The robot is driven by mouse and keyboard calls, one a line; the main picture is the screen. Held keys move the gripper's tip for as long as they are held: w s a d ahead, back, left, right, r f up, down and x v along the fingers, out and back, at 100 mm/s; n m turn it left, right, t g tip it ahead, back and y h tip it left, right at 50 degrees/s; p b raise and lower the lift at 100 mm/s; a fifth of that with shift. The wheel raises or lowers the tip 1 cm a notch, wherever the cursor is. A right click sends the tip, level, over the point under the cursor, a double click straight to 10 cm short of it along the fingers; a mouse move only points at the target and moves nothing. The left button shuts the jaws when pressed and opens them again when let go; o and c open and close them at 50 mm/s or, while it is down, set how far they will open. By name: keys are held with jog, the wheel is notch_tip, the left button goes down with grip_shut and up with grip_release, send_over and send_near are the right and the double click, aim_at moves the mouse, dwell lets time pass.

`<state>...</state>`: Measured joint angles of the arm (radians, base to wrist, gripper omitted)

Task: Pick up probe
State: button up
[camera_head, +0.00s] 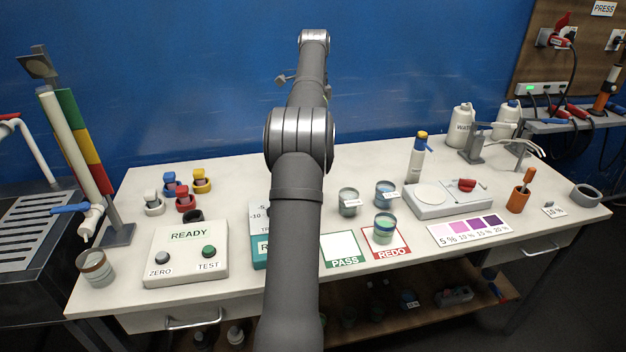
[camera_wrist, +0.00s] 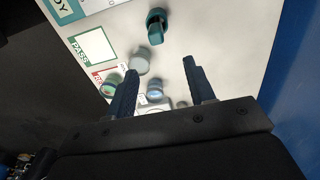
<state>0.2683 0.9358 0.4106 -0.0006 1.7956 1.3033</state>
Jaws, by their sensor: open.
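I cannot say for sure which thing is the probe. A dark teal upright piece (camera_wrist: 156,25) with a rounded top stands on the white table in the wrist view, beyond my fingertips. In the head view my arm seems to hide that spot. My gripper (camera_wrist: 160,68) is open and empty above the table, its two dark fingers apart. In the head view my arm reaches away over the table and its gripper end is not clear. A brown-handled tool (camera_head: 529,176) stands in an orange cup (camera_head: 517,200) at the right.
Three cups (camera_head: 348,203) (camera_head: 385,193) (camera_head: 384,228) stand near the PASS (camera_head: 345,262) and REDO (camera_head: 393,253) cards. A READY box (camera_head: 187,266) and several coloured ring pieces (camera_head: 184,202) are at left. A bottle (camera_head: 415,160) and a scale-like device (camera_head: 450,208) stand at right.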

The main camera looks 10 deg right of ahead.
notch_tip(320, 180, down, 12)
jog(key=shift+r, duration=0.25)
jog(key=shift+s+a+f, duration=0.15)
jog(key=shift+f, duration=1.25)
jog(key=shift+s+a+f, duration=0.1)
jog(key=shift+s+f, duration=0.05)
jog(key=shift+f, duration=1.2)
jog(key=c, duration=1.1)
